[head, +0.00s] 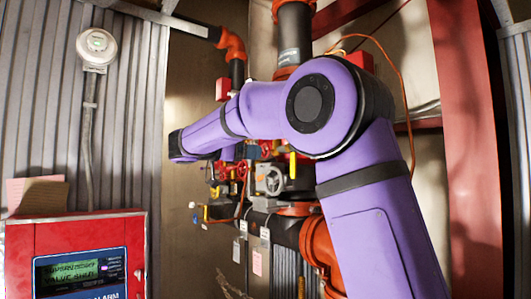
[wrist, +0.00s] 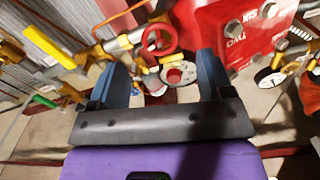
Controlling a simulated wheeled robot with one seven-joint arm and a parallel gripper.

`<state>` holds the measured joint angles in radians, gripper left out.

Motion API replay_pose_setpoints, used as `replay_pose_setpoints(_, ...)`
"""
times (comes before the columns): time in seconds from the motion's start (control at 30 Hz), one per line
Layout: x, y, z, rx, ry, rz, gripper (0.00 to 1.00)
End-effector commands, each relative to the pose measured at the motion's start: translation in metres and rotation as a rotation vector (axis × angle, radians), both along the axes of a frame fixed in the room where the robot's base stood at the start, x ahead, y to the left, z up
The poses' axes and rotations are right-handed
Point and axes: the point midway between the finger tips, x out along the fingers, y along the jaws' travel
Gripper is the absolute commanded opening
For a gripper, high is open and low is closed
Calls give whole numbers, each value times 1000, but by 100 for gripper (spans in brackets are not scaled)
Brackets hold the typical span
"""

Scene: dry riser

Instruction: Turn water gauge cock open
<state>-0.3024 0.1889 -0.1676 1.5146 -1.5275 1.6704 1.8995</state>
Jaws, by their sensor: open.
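In the wrist view my gripper (wrist: 161,72) is open, its two blue fingers spread apart with nothing held between them. A red handwheel (wrist: 159,39) shows just beyond and between the fingertips. Below it are a small yellow piece (wrist: 172,61) and a round red-and-white part (wrist: 175,76). I cannot tell for sure which of these is the water gauge cock. In the head view my purple arm hides the gripper and much of the valve pipework.
A large red housing (wrist: 235,30) stands close to the right finger in the wrist view.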

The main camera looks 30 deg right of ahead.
Motion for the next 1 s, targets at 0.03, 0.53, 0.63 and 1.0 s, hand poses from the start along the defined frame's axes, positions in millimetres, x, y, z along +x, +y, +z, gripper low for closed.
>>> replay_pose_setpoints(0.03,0,-11,0,0,0,-2,74)
replay_pose_setpoints(0.53,2,-67,0,1,2,0,74)
replay_pose_setpoints(0.63,2,-68,0,1,2,1,74)
replay_pose_setpoints(1.0,2,-67,0,1,2,1,30)
